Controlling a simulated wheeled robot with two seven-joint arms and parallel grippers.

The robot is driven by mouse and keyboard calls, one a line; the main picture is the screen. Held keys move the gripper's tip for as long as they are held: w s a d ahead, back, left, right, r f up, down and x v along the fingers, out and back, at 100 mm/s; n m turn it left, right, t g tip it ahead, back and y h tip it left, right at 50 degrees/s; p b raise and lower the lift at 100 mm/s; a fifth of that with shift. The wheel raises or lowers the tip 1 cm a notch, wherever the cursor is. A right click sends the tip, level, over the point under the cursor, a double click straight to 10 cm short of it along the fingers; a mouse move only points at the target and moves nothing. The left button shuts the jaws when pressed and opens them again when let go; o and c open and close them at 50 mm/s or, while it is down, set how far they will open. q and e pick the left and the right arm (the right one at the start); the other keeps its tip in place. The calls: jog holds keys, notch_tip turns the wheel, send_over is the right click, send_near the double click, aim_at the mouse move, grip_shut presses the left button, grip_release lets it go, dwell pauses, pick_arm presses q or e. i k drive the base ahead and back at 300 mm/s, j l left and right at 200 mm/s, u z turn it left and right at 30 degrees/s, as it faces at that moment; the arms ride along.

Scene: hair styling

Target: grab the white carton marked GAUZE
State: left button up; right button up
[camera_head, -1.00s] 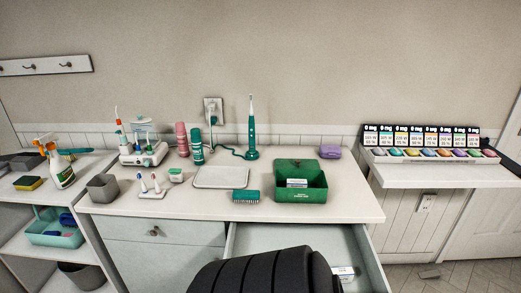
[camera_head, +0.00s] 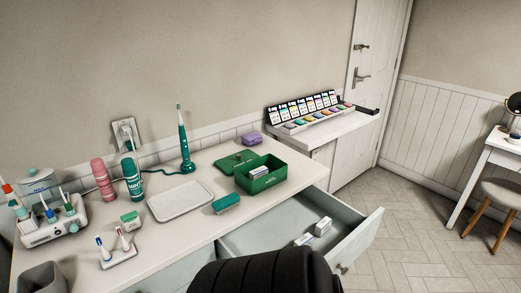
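Two small white cartons lie in the open drawer (camera_head: 262,239), near its right end. One carton (camera_head: 323,226) is farther back and the other carton (camera_head: 304,239) is nearer. Their print is too small to read, so I cannot tell which is marked GAUZE. Another small white and blue box (camera_head: 259,171) sits inside the green open box (camera_head: 276,177) on the counter; its label is also unreadable. Neither of my grippers is in view. A black ribbed part of mine covers the bottom middle and hides part of the drawer.
The drawer front (camera_head: 363,243) juts out.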

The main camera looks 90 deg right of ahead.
aim_at(307, 239)
jog(key=i+z, duration=0.1)
jog(key=z, duration=0.35)
jog(key=i+z, duration=0.15)
jog(key=z, duration=0.3)
jog(key=j+z, duration=0.15)
jog(key=z, duration=0.25)
jog(key=i+j+z, duration=0.1)
jog(key=z, duration=0.35)
jog(key=i+j+z, duration=0.1)
jog(key=z, duration=0.35)
jog(key=i+j+z, duration=0.15)
jog(key=z, duration=0.25)
jog(key=i+j+z, duration=0.1)
jog(key=j+z, duration=0.45)
jog(key=z, duration=0.25)
jog(key=i, duration=0.05)
